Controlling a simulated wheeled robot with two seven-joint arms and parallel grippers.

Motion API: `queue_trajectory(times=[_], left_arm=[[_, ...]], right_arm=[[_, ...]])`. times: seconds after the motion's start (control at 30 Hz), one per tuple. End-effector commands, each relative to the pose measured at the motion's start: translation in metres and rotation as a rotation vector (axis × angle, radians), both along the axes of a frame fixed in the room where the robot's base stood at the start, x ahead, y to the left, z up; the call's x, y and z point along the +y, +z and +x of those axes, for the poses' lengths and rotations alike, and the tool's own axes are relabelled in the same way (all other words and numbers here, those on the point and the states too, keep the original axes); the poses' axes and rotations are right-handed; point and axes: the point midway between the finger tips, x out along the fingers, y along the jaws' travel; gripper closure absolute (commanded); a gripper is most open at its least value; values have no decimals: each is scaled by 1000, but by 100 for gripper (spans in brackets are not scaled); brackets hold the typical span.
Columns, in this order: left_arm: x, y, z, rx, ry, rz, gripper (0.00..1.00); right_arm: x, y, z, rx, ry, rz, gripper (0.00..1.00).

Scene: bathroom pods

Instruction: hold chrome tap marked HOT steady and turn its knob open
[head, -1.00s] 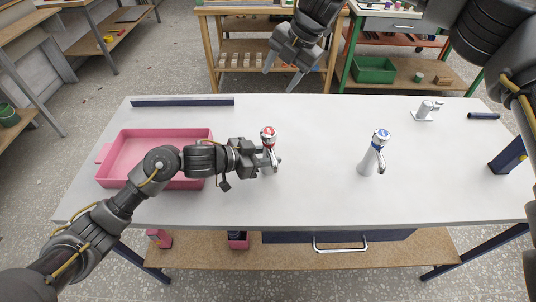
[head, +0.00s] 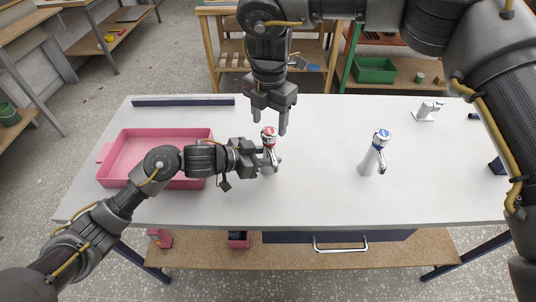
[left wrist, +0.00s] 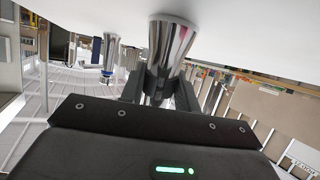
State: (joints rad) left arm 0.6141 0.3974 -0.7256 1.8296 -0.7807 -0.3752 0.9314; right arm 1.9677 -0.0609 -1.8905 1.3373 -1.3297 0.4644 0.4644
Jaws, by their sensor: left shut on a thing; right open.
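The chrome tap with the red-marked knob (head: 269,132) stands upright on the white table (head: 320,200), in the middle of the head view. My left gripper (head: 268,161) is shut on its body, coming from the left. The chrome body also shows in the left wrist view (left wrist: 170,45), between the left gripper's fingers (left wrist: 160,85). My right gripper (head: 270,122) is open and points down, its fingertips around or just above the red knob; I cannot tell whether they touch it. The lettering on the knob is too small to read.
A second chrome tap with a blue-marked knob (head: 381,138) stands to the right. A small white tap (head: 428,110) is at the back right. A pink tray (head: 115,155) lies at the left, and a dark bar (head: 183,101) along the back edge. The table between the two chrome taps is clear.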

Motion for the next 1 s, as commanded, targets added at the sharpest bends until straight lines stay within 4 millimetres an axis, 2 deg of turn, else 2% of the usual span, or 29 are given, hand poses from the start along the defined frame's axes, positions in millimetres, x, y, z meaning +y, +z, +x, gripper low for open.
queue_trajectory(times=[0.1, 0.3, 0.5, 0.77, 0.83, 1.0], left_arm=[[-1, 0, 0, 0, -1, -1, 96], [-1, 0, 0, 1, -1, -1, 96], [-1, 0, 0, 1, -1, -1, 96], [0, 0, 0, 1, -1, -1, 96], [0, 0, 0, 1, -1, -1, 96], [0, 0, 0, 1, -1, -1, 96]], right_arm=[[0, -18, -1, 4, -1, 0, 42], [0, -38, 0, 2, -1, 1, 42], [0, -47, 0, 0, -1, 1, 42], [0, -48, 0, 0, 0, 1, 42], [0, -48, 0, -1, 0, 1, 47], [0, -48, 0, 0, 0, 1, 69]])
